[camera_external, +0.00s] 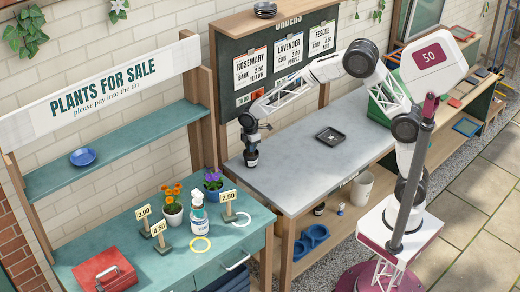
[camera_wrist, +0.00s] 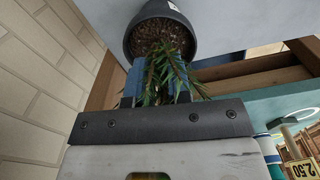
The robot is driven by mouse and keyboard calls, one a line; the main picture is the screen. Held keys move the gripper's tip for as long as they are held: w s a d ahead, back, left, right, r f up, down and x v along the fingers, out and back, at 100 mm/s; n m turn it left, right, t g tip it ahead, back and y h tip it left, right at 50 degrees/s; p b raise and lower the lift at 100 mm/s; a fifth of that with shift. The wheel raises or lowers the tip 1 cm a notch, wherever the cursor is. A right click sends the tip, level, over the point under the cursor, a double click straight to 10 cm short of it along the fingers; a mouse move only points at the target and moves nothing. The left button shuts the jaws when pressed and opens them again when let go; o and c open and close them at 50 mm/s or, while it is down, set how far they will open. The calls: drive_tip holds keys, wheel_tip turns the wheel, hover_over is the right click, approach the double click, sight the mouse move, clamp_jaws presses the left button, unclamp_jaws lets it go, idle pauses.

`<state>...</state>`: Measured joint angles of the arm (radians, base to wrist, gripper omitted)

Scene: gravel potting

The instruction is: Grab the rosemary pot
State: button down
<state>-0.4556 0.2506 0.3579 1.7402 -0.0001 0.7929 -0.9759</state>
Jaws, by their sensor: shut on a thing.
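The rosemary pot (camera_external: 251,159) is small and dark, at the left back end of the grey bench. Whether it touches the bench top is unclear. In the wrist view the dark pot (camera_wrist: 180,12) shows gravelly soil and narrow green leaves (camera_wrist: 165,70) that spread over my fingers. My gripper (camera_external: 251,146) points down directly above the pot and is shut on it. In the wrist view my gripper (camera_wrist: 160,88) shows blue finger pads; the leaves hide the exact contact.
The grey bench (camera_external: 300,180) is mostly clear, with a small black tray (camera_external: 329,136) near its middle. The order board (camera_external: 285,65) stands behind.

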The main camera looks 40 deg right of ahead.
drive_tip(key=shift+r, duration=0.2)
drive_tip(key=shift+r, duration=1.5)
drive_tip(key=shift+s+d+r, duration=0.15)
drive_tip(key=shift+s, duration=0.15)
drive_tip(key=s+d, duration=0.3)
drive_tip(key=s, duration=0.4)
drive_tip(key=s+d+r, duration=0.1)
drive_tip(key=s+d, duration=0.2)
drive_tip(key=s, duration=0.4)
drive_tip(key=shift+d+r, duration=0.15)
drive_tip(key=shift+d, duration=0.15)
